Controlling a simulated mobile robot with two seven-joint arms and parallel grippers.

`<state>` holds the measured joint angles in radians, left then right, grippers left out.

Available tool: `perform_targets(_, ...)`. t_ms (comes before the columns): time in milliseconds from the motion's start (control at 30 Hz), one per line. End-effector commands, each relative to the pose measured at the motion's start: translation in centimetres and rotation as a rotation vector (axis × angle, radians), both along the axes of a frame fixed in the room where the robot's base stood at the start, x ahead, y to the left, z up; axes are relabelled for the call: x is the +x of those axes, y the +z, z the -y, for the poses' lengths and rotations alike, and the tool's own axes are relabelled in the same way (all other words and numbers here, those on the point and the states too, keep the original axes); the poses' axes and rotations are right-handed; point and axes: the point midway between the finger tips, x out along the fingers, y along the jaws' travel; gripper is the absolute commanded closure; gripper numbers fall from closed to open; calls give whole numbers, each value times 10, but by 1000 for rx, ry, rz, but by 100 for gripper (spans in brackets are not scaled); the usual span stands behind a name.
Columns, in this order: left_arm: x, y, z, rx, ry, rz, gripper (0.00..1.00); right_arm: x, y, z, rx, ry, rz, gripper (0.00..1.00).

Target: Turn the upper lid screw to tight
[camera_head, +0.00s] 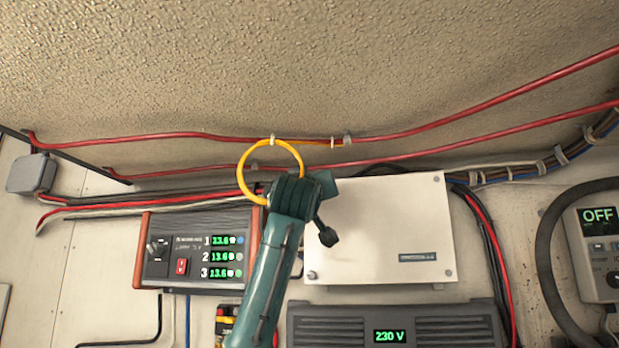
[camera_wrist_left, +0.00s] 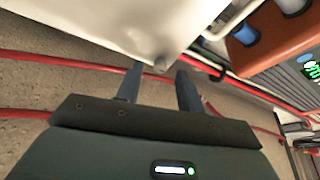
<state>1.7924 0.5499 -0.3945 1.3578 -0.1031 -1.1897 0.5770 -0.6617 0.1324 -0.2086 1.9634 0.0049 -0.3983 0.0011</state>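The lid is the white cover of a box (camera_head: 385,235) on the wall. A screw shows at its upper right corner (camera_head: 436,179), with others at the lower left (camera_head: 312,275) and lower right (camera_head: 447,272). My left arm hides the upper left corner in the head view. My right gripper is out of view.
A yellow cable loop (camera_head: 243,160) hangs behind my left wrist, near red cables (camera_head: 200,134) along the top. An orange-edged meter panel (camera_head: 195,225) is left of the box. A grey 230 V unit (camera_head: 455,322) sits below, and an OFF panel (camera_head: 599,240) is at right.

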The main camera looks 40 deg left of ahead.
Motion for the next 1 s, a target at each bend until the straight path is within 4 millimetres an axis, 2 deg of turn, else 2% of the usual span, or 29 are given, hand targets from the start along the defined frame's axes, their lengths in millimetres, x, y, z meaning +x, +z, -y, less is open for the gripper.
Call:
perform_targets(133,7,3,-5,0,1,-1,62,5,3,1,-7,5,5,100)
perform_targets(400,8,3,-6,0,0,0,62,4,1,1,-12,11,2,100)
perform_targets(867,7,3,-6,0,0,1,99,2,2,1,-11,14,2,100)
perform_targets(1000,7,3,-6,0,0,1,100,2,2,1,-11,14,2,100)
